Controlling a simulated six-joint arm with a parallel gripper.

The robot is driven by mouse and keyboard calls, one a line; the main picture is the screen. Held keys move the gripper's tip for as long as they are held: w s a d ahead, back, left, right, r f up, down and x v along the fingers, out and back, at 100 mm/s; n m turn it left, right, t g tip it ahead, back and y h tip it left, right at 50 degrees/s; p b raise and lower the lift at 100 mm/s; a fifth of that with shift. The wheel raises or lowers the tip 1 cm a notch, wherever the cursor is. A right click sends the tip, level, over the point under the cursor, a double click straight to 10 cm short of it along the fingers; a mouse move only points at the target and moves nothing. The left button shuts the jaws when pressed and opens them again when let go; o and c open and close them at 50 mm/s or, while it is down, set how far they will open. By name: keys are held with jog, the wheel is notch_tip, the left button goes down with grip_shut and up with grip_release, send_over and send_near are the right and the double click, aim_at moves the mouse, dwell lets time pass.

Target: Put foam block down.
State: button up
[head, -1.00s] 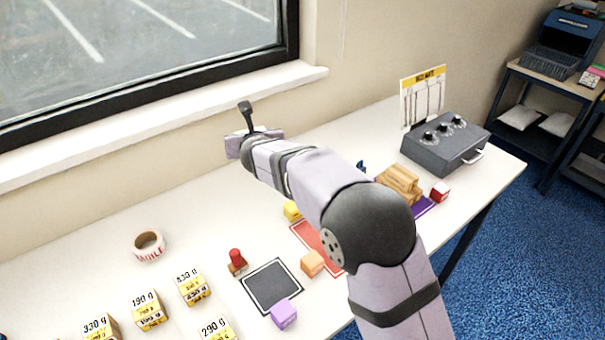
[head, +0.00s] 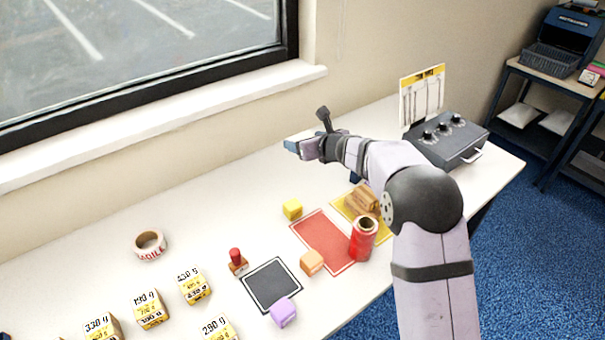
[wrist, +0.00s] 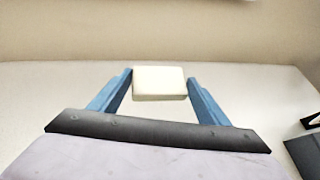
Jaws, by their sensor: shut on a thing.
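In the wrist view, a cream-white foam block (wrist: 160,88) sits between the two blue fingers of my gripper (wrist: 161,80), which is shut on it. The block is held level, with the white table top behind and below it; its height above the table is hard to tell. In the head view, my gripper (head: 291,146) is over the back of the table near the wall, pointing left. The foam block cannot be made out in the head view.
A grey knob box (head: 446,144) stands right. The back table strip left of my gripper is clear.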

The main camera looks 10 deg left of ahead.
aim_at(305, 177)
jog(key=shift+f+b, duration=1.45)
jog(key=shift+f, duration=3.9)
jog(key=shift+f, duration=0.2)
jog(key=shift+c, duration=0.2)
jog(key=o, duration=1.1)
jog(key=shift+c, duration=0.2)
jog(key=shift+r, duration=0.25)
jog(key=b+v, duration=0.2)
jog(key=v, duration=1)
jog(key=shift+a+b, duration=0.1)
jog(key=shift+b, duration=0.25)
